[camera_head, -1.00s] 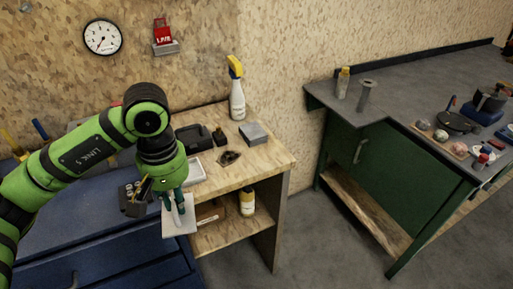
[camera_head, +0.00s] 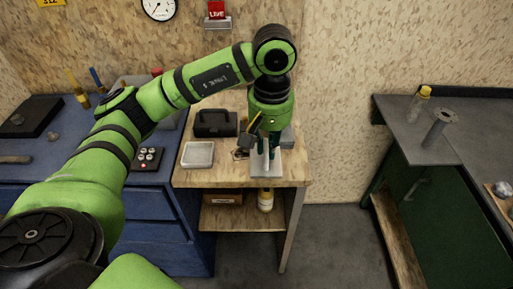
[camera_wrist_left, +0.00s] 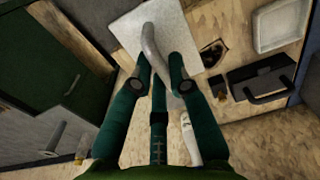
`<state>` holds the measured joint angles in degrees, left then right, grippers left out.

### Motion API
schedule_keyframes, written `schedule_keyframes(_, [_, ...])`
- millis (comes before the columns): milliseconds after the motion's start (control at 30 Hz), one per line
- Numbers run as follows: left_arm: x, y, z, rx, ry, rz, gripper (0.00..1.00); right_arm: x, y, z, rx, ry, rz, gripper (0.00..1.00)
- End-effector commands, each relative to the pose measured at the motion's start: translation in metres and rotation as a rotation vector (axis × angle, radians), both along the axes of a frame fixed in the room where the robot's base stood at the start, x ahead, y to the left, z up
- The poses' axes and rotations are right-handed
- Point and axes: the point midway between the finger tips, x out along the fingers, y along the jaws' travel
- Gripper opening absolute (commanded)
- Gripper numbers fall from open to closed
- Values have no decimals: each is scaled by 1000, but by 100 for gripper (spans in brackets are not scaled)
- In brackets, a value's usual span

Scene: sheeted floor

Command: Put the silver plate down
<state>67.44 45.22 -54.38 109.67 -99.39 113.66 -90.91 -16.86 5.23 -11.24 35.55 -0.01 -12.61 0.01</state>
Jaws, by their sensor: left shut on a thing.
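The silver plate (camera_head: 266,170) is a pale, flat square at the front right of the wooden bench top. My left gripper (camera_head: 268,156) is above it, pointing down, and is shut on the plate by an upright silver part. In the left wrist view the plate (camera_wrist_left: 187,22) lies beyond the fingers, and the silver part (camera_wrist_left: 150,42) runs between the fingertips (camera_wrist_left: 160,84). I cannot tell whether the plate touches the bench. My right gripper is not in view.
The wooden bench (camera_head: 221,178) holds a white tray (camera_head: 199,154), a black case (camera_head: 215,123), a small dark item (camera_head: 240,154) and a grey block (camera_head: 287,137) partly behind the gripper. A yellow-capped bottle (camera_head: 265,200) stands on the shelf below. A green workbench (camera_head: 406,139) is at right.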

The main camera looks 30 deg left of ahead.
Motion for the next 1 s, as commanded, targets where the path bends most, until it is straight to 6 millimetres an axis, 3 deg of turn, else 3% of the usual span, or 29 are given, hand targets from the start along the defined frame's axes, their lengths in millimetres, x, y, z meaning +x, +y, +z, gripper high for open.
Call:
schedule_keyframes(200, [32, 40, -26, 1, 5, 8, 0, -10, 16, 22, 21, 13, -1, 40])
schedule_keyframes(433, [59, 69, -52, -1, 2, 2, 0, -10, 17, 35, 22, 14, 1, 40])
schedule_keyframes(633, [64, 76, -65, 0, 4, -1, 0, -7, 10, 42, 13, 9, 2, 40])
schedule_keyframes(833, [64, 75, -92, 0, 2, -1, 0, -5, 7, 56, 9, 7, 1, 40])
schedule_keyframes(1000, [65, 76, -99, 0, -2, -1, 0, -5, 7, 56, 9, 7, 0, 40])
